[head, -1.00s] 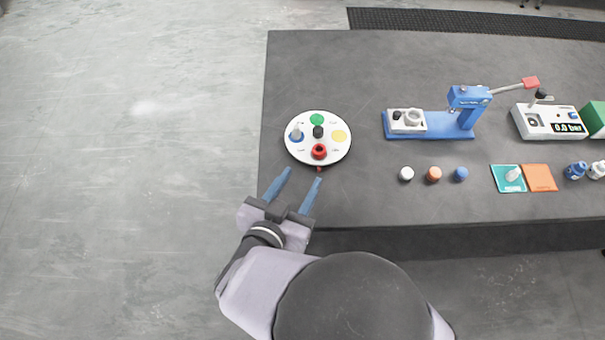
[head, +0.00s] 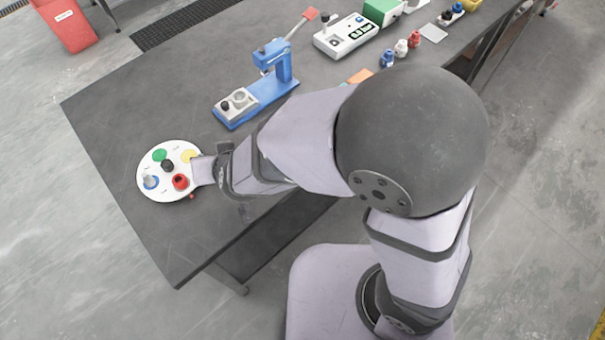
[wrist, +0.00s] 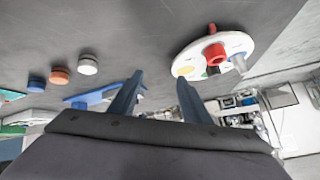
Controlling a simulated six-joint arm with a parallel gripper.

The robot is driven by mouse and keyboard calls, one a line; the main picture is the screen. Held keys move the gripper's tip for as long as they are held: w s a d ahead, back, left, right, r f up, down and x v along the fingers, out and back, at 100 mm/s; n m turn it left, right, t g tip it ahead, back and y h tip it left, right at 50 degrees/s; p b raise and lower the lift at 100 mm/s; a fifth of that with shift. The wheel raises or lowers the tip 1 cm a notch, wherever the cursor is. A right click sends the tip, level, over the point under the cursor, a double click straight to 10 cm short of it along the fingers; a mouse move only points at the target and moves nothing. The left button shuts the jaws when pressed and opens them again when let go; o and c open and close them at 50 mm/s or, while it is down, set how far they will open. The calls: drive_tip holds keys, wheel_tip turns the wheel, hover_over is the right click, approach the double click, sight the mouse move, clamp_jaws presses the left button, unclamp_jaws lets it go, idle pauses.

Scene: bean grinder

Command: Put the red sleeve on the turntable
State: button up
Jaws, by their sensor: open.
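The turntable (head: 152,186) is a white disc with coloured spots, near the table's left end. The red sleeve (head: 180,182), a short red ring with a dark hole, stands upright on the disc near its front edge. My gripper (wrist: 160,78) is open and empty. In the wrist view the turntable (wrist: 238,42) and the red sleeve (wrist: 214,54) lie to the right, beyond the right finger and apart from it. In the head view my wrist hides the fingertips and part of the disc's right side.
A black knob (head: 167,165) stands at the disc's centre, with a grey-white part (head: 150,181) on the blue spot. A small red piece (head: 193,196) sits at the disc's rim. White (wrist: 88,65), orange (wrist: 60,76) and blue (wrist: 36,84) caps stand left of the fingers.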

drive_tip(key=shift+m+g+h, duration=0.3)
drive_tip(key=shift+g, duration=0.4)
drive_tip(key=w+d, duration=0.1)
drive_tip(key=d, duration=0.4)
drive_tip(key=w+d, duration=0.1)
drive_tip(key=d, duration=0.1)
drive_tip(key=shift+w+d+f, duration=0.15)
drive_tip(key=shift+w+d, duration=0.2)
drive_tip(key=shift+d, duration=0.05)
drive_tip(key=shift+g+h, duration=0.7)
drive_tip(key=shift+g, duration=0.1)
drive_tip(key=d, duration=0.8)
drive_tip(key=shift+s+d+f, duration=0.2)
drive_tip(key=shift+d+f, duration=0.15)
drive_tip(key=shift+d, duration=0.05)
drive_tip(key=s+d+m+g+h, duration=0.1)
drive_tip(key=s+d, duration=0.3)
drive_tip(key=d, duration=0.5)
drive_tip(key=s+d+m+g+h, duration=0.1)
drive_tip(key=s+d+g+h, duration=0.1)
drive_tip(key=d, duration=0.7)
drive_tip(key=s+g, duration=0.1)
drive_tip(key=s, duration=0.1)
drive_tip(key=shift+s+d+m, duration=0.3)
drive_tip(key=shift+s+d, duration=0.05)
drive_tip(key=shift+s, duration=0.05)
wheel_tip(320, 180, up, 5)
drive_tip(key=p, duration=0.5)
drive_tip(key=shift+f, duration=0.1)
